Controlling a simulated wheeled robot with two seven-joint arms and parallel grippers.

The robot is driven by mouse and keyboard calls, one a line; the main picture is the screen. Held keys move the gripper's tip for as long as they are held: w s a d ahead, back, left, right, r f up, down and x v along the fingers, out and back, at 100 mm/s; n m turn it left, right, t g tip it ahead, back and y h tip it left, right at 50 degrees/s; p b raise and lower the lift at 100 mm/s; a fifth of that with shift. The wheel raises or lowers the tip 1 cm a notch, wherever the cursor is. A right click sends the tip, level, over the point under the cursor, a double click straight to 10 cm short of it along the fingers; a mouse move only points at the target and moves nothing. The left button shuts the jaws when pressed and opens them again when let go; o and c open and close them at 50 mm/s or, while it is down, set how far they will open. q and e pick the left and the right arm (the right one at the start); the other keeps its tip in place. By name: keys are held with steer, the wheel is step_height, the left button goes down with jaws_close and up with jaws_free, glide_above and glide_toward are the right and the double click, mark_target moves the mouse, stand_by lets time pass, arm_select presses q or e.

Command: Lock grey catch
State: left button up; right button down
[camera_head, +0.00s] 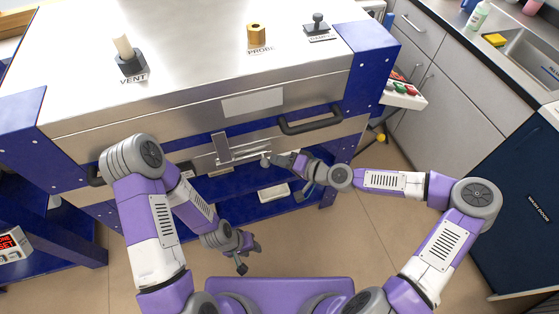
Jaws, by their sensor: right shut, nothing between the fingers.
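The grey catch (222,149) is on the front of the kiln, below the lid seam. It has an upright metal plate and a thin bar running right from it. My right gripper (272,160) is at the right end of this bar, by a small grey knob. It is shut with nothing between its fingers; I cannot tell whether it touches the bar. My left gripper (249,258) hangs low in front of the kiln, away from the catch. Its fingers are apart and empty.
The kiln lid (190,60) carries a vent plug (130,60), a brass probe fitting (257,37) and a black knob (318,25). A black handle (311,122) is above and right of the catch. A white tray (274,192) lies on the blue shelf below.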

steer(key=a, duration=0.1)
steer(key=s+a, duration=0.1)
steer(key=a, duration=0.3)
steer(key=shift+s, duration=0.35)
steer(key=shift+s+a, duration=0.15)
steer(key=shift+a, duration=0.15)
steer(key=p, duration=0.4)
glide_toward(262, 166)
steer(key=d+r, duration=0.3)
steer(key=r, duration=0.1)
steer(key=shift+s+d, duration=0.1)
steer(key=shift+d, duration=0.1)
steer(key=shift+f, duration=0.1)
